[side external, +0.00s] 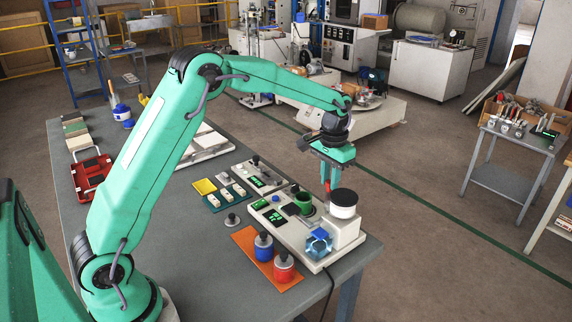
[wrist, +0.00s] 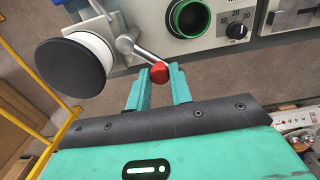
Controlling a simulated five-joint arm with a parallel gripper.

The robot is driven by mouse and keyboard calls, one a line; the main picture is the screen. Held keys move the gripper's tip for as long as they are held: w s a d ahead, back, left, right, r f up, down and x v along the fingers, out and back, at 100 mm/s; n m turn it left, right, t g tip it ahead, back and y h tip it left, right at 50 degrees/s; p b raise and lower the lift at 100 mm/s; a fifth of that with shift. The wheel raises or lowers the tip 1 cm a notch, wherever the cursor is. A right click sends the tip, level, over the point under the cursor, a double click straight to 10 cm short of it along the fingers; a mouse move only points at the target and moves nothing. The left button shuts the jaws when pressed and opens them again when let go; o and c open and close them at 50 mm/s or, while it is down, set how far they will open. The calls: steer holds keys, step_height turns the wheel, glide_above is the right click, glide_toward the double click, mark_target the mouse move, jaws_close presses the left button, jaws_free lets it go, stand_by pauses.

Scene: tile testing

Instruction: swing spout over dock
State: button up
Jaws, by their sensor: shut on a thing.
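The spout is a short metal tube (wrist: 143,54) with a red tip (wrist: 160,72), reaching out beside a white cylinder with a black top (wrist: 70,70). In the side view the white cylinder (side external: 343,212) stands on the device's right end. My gripper (wrist: 160,84) has its two green fingers either side of the red tip, shut on it. In the side view my gripper (side external: 327,176) points down with red showing below it. A green-rimmed cup (wrist: 188,17) lies right of the tip; it also shows in the side view (side external: 304,198). I cannot tell which part is the dock.
A light-blue clear vessel (side external: 319,246) sits at the device's front. Blue (side external: 263,247) and red (side external: 283,268) jars stand on an orange mat (side external: 246,239). A numbered dial (wrist: 237,31) is right of the cup. The table's right edge is close; its near middle (side external: 195,250) is clear.

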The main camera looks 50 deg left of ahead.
steer(key=shift+s+a, duration=0.15)
steer(key=shift+s, duration=0.05)
steer(key=shift+s+a, duration=0.3)
steer(key=shift+s, duration=0.25)
stand_by(0.4)
steer(key=shift+s+a, duration=0.15)
steer(key=shift+s, duration=0.1)
steer(key=o, duration=0.8)
steer(key=shift+o, duration=0.2)
steer(key=shift+r, duration=0.15)
steer(key=shift+r, duration=2.9)
